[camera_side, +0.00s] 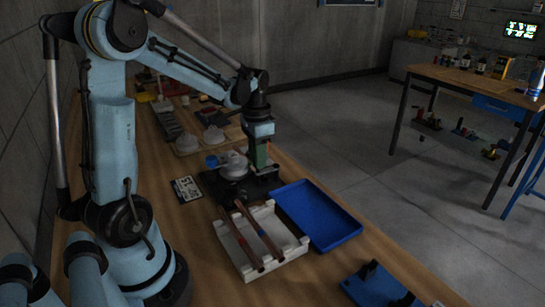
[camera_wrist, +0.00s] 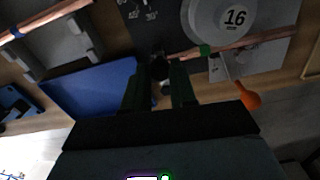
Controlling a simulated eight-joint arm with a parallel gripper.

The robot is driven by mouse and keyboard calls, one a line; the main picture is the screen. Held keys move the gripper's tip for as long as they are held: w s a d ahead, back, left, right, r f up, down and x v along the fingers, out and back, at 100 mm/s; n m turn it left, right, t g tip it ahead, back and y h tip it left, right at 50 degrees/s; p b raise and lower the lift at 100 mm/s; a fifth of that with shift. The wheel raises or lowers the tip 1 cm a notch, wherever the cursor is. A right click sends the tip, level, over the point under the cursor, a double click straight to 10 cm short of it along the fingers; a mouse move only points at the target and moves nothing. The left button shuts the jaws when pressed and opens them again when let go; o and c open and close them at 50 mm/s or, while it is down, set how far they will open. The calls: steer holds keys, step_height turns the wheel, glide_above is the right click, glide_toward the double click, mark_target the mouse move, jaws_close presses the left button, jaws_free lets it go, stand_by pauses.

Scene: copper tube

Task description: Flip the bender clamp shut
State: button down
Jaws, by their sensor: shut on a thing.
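The bender stands on a dark base plate (camera_side: 212,184) in the side view, with a pale round die (camera_side: 233,165). In the wrist view the grey die (camera_wrist: 232,18) reads 16, and a copper tube (camera_wrist: 262,38) runs along its lower edge. My gripper (camera_side: 261,165) points down at the right side of the bender. In the wrist view its dark green fingers (camera_wrist: 158,80) stand around a small dark piece (camera_wrist: 158,67), which looks like the bender clamp. The grip is too dark to see fully. A thin lever with an orange knob (camera_wrist: 249,97) lies right of the fingers.
A blue tray (camera_side: 318,215) lies right of the bender. A white rack (camera_side: 228,247) holding copper-coloured tubes stands in front. A small card (camera_side: 187,189) lies left of the bender. A blue fixture (camera_side: 378,287) is at the front right. Several parts crowd the bench behind.

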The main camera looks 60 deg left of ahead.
steer(key=shift+d+n, duration=0.25)
steer(key=shift+n, duration=0.25)
steer(key=c, duration=0.9)
jaws_free()
steer(key=shift+r, duration=0.1)
step_height(320, 180, up, 12)
steer(key=shift+d, duration=0.1)
steer(key=s+d+f+t, duration=0.2)
steer(key=d+f+t, duration=0.1)
steer(key=d, duration=0.5)
steer(key=s+d+f+t, duration=0.2)
steer(key=d+f+t, duration=0.1)
steer(key=d, duration=0.6)
steer(key=shift+f+t, duration=0.25)
steer(key=shift+t, duration=0.35)
